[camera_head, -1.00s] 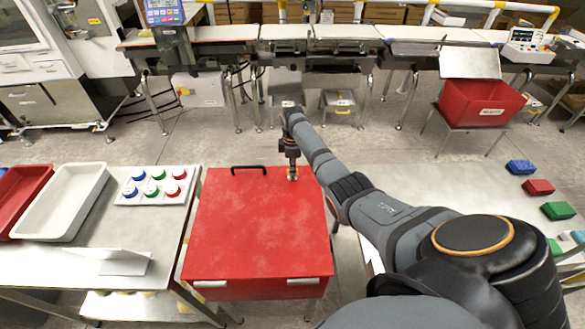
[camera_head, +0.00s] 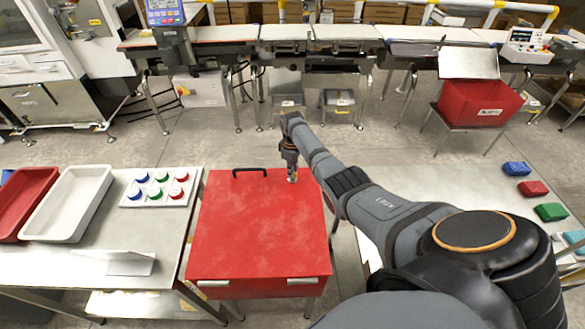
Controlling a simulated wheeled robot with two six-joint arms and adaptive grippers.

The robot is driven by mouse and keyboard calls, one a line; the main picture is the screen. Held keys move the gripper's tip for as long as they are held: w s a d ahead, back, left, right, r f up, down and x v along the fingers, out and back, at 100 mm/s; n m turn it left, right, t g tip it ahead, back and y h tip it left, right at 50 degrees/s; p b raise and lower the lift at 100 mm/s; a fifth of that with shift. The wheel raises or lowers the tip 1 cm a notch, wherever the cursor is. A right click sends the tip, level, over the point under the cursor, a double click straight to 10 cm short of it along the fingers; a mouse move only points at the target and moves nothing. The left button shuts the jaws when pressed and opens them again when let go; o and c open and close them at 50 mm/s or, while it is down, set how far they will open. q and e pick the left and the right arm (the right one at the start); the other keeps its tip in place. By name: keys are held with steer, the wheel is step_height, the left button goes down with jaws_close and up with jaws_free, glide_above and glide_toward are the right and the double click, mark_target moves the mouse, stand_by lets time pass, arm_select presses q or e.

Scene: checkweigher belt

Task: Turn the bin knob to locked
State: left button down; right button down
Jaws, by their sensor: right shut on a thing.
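The red bin (camera_head: 256,235) stands in the middle of the view with its red lid shut. A black handle (camera_head: 249,171) is at the lid's far edge. My right gripper (camera_head: 292,178) points down at the lid's far right corner, right of the handle. It is shut on the bin knob, a small pale piece mostly hidden by the fingers. The knob's turn position cannot be made out. My left gripper is not in view.
Left of the bin, a table holds a white tray (camera_head: 34,228), a red tray (camera_head: 12,222) and a panel of coloured buttons (camera_head: 158,187). A right table (camera_head: 440,190) carries coloured blocks. The conveyor (camera_head: 290,33) runs across the back, near an open red crate (camera_head: 480,104).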

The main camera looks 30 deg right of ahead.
steer(key=m+p, duration=0.1)
steer(key=m, duration=0.5)
steer(key=shift+p, duration=0.4)
steer(key=m, duration=0.6)
steer(key=shift+p, duration=0.4)
steer(key=c, duration=1.4)
jaws_free()
step_height(320, 180, up, 12)
